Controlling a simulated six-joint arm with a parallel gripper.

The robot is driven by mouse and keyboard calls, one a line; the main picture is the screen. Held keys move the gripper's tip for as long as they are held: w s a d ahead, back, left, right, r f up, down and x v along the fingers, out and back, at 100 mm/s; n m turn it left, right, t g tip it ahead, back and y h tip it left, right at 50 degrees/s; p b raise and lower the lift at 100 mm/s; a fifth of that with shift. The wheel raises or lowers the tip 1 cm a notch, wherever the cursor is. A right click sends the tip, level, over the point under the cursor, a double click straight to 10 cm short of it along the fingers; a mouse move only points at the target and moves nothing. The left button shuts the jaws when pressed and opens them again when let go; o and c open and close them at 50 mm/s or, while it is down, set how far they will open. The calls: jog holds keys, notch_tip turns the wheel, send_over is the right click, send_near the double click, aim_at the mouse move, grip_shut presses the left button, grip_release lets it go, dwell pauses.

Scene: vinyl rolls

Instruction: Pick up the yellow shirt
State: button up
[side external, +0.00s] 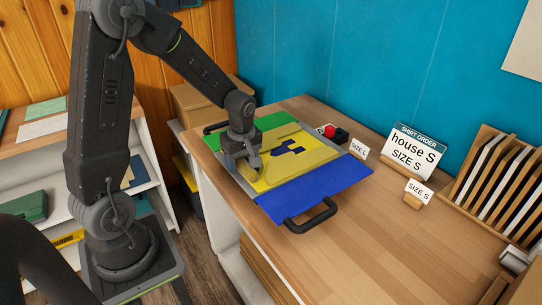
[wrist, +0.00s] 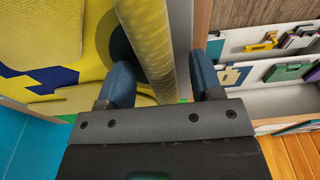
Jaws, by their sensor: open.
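The yellow shirt (side external: 276,174) lies on the heat press's flat bed in the side view, with a dark blue design on it. It also shows in the wrist view (wrist: 45,35), where a raised, rounded yellow edge or fold runs between my fingers. My gripper (side external: 245,167) is low at the shirt's left edge. In the wrist view its two dark blue fingers stand open, one on each side of that fold. I cannot tell whether they touch it.
A blue sheet (side external: 318,190) and a green one (side external: 265,125) lie beside the shirt. A black handle (side external: 310,216) juts out in front. An order sign (side external: 411,152) and size cards stand behind. A rack (side external: 490,185) stands at right. The wooden table between is clear.

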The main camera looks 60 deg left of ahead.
grip_shut()
dwell(0.4)
